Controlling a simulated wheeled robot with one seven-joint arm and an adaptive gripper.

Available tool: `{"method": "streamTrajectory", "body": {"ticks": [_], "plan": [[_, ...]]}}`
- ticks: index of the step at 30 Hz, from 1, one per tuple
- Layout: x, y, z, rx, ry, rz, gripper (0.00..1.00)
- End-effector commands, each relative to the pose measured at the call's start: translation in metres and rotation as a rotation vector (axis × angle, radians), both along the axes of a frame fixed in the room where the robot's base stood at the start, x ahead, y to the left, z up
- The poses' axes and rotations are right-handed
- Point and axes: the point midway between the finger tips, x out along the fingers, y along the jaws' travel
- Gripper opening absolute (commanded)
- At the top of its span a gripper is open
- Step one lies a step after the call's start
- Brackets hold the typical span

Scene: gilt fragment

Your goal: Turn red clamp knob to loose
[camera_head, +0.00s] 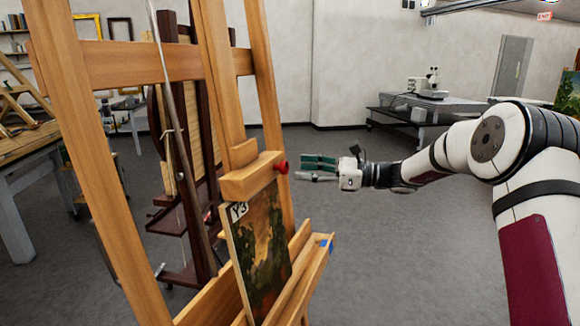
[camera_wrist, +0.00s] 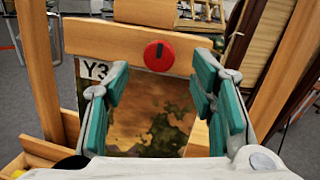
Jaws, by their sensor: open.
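The red clamp knob (camera_head: 281,167) sits on the right end of the wooden clamp block (camera_head: 252,178) on the easel, above a painting (camera_head: 258,250) marked Y3. In the wrist view the red knob (camera_wrist: 159,56) is round with a dark mark at its upper edge, on the wooden bar (camera_wrist: 105,40). My gripper (camera_head: 304,166) is to the right of the knob, apart from it, with its fingers pointing at it. In the wrist view my gripper (camera_wrist: 163,100) is open, with green pads either side and nothing between them; the knob appears beyond the fingertips.
The easel's wooden uprights (camera_head: 262,90) and lower ledge (camera_head: 312,270) stand close to my gripper. A dark second easel (camera_head: 195,215) is behind. A table with a microscope (camera_head: 430,85) stands at the back right. The floor right of the easel is clear.

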Motion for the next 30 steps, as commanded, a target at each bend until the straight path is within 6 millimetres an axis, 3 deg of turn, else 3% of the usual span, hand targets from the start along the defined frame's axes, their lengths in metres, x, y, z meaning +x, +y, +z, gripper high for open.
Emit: {"method": "streamTrajectory", "body": {"ticks": [3,9,21,27,30], "plan": [[0.004,0.021,0.0,0.001,0.001,0.002,0.51],[0.011,0.042,0.0,0.0,0.0,0.001,0.51],[0.013,0.047,0.0,0.0,0.0,0.0,0.51],[0.013,0.047,0.0,0.0,0.0,0.0,0.06],[0.013,0.047,0.0,0.0,0.0,0.0,0.02]]}}
